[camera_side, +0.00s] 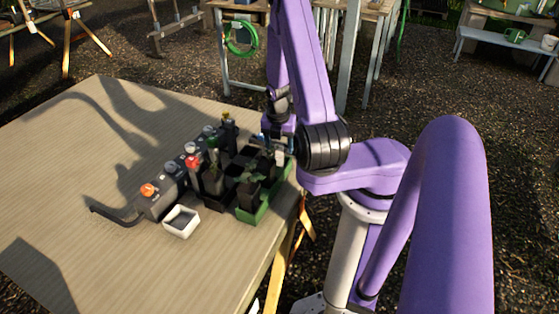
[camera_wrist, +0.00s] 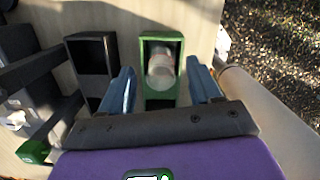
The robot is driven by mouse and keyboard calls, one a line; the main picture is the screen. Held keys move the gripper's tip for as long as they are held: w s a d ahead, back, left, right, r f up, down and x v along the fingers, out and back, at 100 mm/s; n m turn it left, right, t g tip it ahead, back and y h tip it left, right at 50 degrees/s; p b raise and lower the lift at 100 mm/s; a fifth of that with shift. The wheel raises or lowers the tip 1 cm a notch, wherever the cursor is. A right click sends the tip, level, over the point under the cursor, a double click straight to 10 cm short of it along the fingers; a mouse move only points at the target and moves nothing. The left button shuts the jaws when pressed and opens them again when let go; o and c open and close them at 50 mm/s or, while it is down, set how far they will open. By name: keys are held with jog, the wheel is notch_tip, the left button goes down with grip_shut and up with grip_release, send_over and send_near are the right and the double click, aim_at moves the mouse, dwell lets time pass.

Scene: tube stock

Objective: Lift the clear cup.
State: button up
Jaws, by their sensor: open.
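The clear cup (camera_wrist: 161,70) shows in the wrist view as a pale, see-through round shape inside a green-rimmed box (camera_wrist: 146,38). My gripper (camera_wrist: 160,66) is open, with one blue finger on each side of the green box and nothing gripped. The cup appears between the fingers in the picture; I cannot tell how far below them it is. In the side view my gripper (camera_side: 275,140) is over the far right end of the dark boxes, partly hidden by my arm. I cannot make out the cup there.
A dark open box (camera_wrist: 113,42) stands left of the green one. In the side view, several dark and green boxes (camera_side: 250,213) crowd the table's right edge. A white tray (camera_side: 181,233) and a grey unit with an orange knob (camera_side: 148,189) stand nearby. The table's left is clear.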

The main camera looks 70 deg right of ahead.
aim_at(279, 159)
jog(key=shift+d+f, duration=0.1)
jog(key=shift+f, duration=1.55)
jog(key=c, duration=1.1)
jog(key=shift+r, duration=0.15)
